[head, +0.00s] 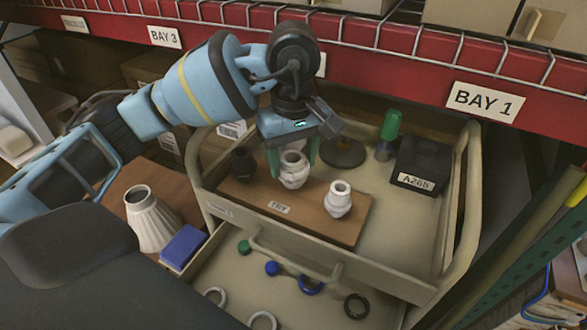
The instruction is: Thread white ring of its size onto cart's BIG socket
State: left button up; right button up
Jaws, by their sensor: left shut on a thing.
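The cart (437,225) carries a wooden board (262,208) with a dark socket (243,163), a larger white socket (293,178) and a smaller white socket (339,203). My left gripper (293,157) points down at the larger white socket, its green fingers on either side of the socket's upper part. It is shut on a white ring-like piece there. I cannot tell where that ring ends and the white socket begins. Two white rings lie in the open drawer, one at its left (215,296) and one near its front (263,321). My right gripper is not in view.
The drawer (330,270) also holds a blue ring (311,287), a black ring (357,306) and green and blue caps. A black A265 box (421,164), a green bottle (389,130) and a dark round base (343,153) stand behind the board. A red shelf beam crosses above.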

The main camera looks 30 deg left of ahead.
pick_arm(q)
jog(key=shift+f+m+b, duration=0.1)
jog(key=shift+m+b, duration=0.55)
jog(key=shift+m, duration=0.95)
jog(key=shift+m+b, duration=0.65)
jog(key=shift+m, duration=1.05)
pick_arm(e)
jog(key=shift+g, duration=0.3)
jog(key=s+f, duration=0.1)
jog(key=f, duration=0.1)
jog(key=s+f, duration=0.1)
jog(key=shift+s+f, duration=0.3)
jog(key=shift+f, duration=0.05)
pick_arm(q)
jog(key=shift+m+b, duration=0.35)
jog(key=shift+m, duration=0.35)
jog(key=m, duration=0.3)
jog(key=shift+b, duration=0.35)
jog(key=o, duration=0.9)
jog(key=shift+m, duration=0.4)
jog(key=o, duration=0.4)
jog(key=shift+a, duration=0.1)
jog(key=shift+o, duration=0.2)
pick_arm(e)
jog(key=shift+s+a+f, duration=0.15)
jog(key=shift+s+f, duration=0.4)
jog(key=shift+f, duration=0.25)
